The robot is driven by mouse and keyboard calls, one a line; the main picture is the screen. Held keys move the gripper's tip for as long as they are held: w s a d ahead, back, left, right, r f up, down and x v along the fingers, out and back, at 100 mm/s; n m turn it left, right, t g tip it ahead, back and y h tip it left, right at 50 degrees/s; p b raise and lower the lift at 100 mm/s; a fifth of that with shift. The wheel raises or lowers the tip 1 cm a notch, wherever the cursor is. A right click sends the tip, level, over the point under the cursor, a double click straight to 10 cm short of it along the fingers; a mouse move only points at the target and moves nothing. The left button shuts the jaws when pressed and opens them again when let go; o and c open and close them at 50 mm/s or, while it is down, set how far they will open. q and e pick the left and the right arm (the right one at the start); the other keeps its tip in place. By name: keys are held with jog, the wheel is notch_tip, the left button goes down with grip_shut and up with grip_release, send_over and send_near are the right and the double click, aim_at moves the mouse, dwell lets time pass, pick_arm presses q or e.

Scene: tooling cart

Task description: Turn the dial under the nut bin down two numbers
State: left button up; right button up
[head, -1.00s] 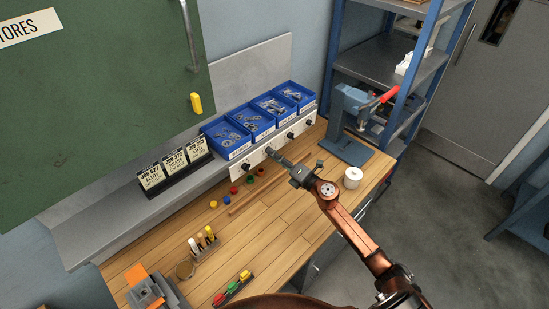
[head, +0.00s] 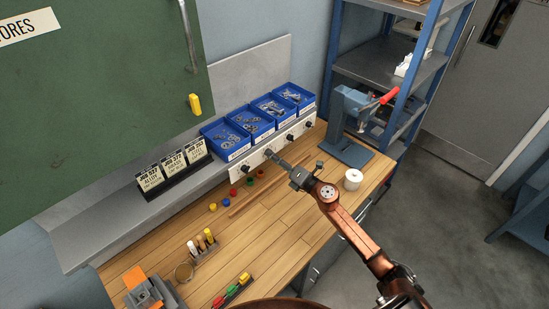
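A row of blue bins with small metal parts stands on the ledge; their labels are too small to read, so I cannot tell which is the nut bin. The second bin from the left (head: 250,122) and third bin (head: 271,107) hold greyish hardware. A pale panel (head: 239,172) with dark dials runs below them. One dial (head: 290,136) and another dial (head: 308,124) show clearly to the right. My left gripper is out of view.
Black card holders (head: 173,172) stand left on the ledge. Coloured pieces (head: 233,193) and a wooden strip (head: 245,201) lie on the bench below my arm. A white roll (head: 353,180) and a blue press (head: 349,125) stand to the right.

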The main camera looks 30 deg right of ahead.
jog(key=v, duration=1.2)
dwell(0.5)
